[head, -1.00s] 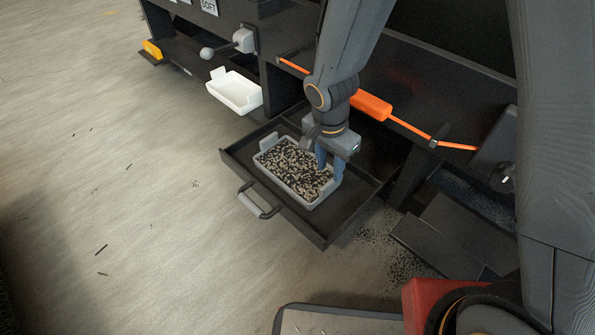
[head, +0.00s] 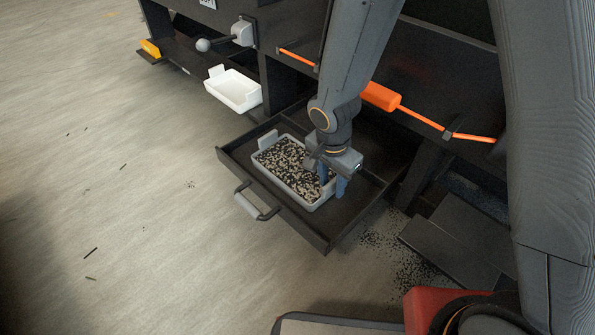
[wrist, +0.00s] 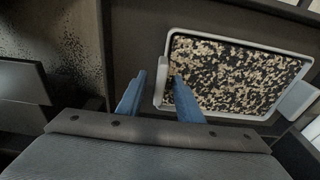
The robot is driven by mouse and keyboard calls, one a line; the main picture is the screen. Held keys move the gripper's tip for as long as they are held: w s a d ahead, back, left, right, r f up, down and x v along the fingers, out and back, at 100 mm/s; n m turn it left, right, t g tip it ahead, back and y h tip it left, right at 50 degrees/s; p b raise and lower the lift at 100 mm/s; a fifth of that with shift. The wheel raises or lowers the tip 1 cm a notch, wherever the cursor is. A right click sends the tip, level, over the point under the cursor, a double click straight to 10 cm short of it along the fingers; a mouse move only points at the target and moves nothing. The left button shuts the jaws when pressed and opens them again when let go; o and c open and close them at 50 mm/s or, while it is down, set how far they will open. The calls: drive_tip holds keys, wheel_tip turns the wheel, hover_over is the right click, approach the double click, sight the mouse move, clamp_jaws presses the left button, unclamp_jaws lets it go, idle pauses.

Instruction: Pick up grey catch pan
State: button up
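The grey catch pan (head: 284,188), filled with dark and pale granules, sits in a pulled-out black drawer (head: 270,199). It has a raised tab at each end. In the wrist view the pan (wrist: 240,39) lies to the upper right, with its near tab (wrist: 161,84) at its left end. My gripper (head: 333,184) is over the pan's right end, pointing down. Its two blue fingers are apart in the wrist view (wrist: 158,80), one on each side of that tab. I cannot tell whether they touch it. The gripper partly hides this end in the head view.
A white pan (head: 234,91) stands in an opening to the left. The drawer's handle (head: 255,205) sticks out in front. An orange bar (head: 380,96) runs along the cabinet above. Dark granules (head: 392,255) are spilled right of the drawer. The floor at left is mostly clear.

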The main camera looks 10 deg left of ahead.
clamp_jaws()
drive_tip(key=shift+r, duration=0.2)
